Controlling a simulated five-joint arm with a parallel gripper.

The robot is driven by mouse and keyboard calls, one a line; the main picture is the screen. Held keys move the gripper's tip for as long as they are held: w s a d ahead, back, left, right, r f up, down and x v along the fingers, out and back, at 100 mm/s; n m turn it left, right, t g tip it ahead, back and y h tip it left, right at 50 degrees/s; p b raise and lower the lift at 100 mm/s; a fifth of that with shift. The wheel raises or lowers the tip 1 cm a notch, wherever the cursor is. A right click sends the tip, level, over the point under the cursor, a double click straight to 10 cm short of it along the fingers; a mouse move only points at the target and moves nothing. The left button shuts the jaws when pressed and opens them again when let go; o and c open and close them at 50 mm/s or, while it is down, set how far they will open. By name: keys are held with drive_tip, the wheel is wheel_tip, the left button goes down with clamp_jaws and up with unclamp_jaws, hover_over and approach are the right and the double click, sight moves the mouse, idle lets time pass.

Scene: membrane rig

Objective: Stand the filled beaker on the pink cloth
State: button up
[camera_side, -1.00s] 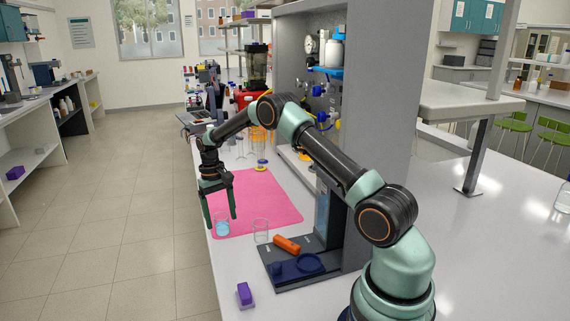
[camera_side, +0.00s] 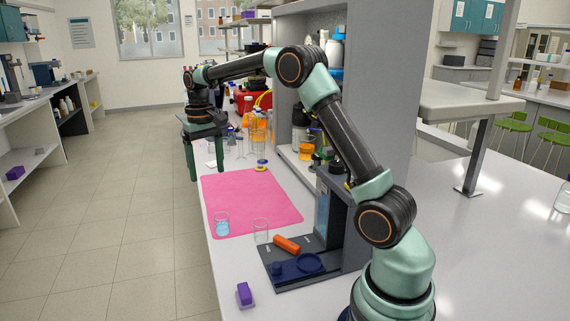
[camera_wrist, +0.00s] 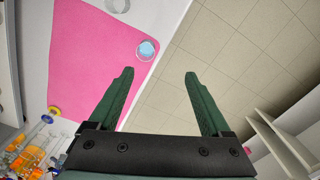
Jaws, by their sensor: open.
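The filled beaker (camera_side: 222,224), clear glass with light blue liquid, stands upright on the near left corner area of the pink cloth (camera_side: 255,197). In the wrist view the beaker (camera_wrist: 147,49) shows from above at the edge of the pink cloth (camera_wrist: 85,50), with its blue liquid inside. My gripper (camera_side: 208,172) is raised beyond the far left end of the cloth, apart from the beaker. Its two green fingers (camera_wrist: 158,75) are wide apart with nothing between them.
An empty glass beaker (camera_side: 261,231) stands near the cloth's near edge. An orange object (camera_side: 287,244) lies on the dark rig base (camera_side: 310,262). A purple block (camera_side: 244,294) lies at the bench's near edge. Several glass vessels (camera_side: 255,135) stand at the back. Most of the cloth is bare.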

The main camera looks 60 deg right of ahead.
drive_tip(key=s+a+r+n+t, duration=0.2)
drive_tip(key=s+a+r+t, duration=0.1)
drive_tip(key=s+a+r, duration=0.45)
drive_tip(key=s+a+f+n+t, duration=0.2)
drive_tip(key=s+a, duration=0.4)
drive_tip(key=s, duration=0.6)
drive_tip(key=shift+s+f+t, duration=0.15)
drive_tip(key=shift+f+t, duration=0.25)
drive_tip(key=shift+f, duration=0.1)
drive_tip(key=shift+a, duration=0.1)
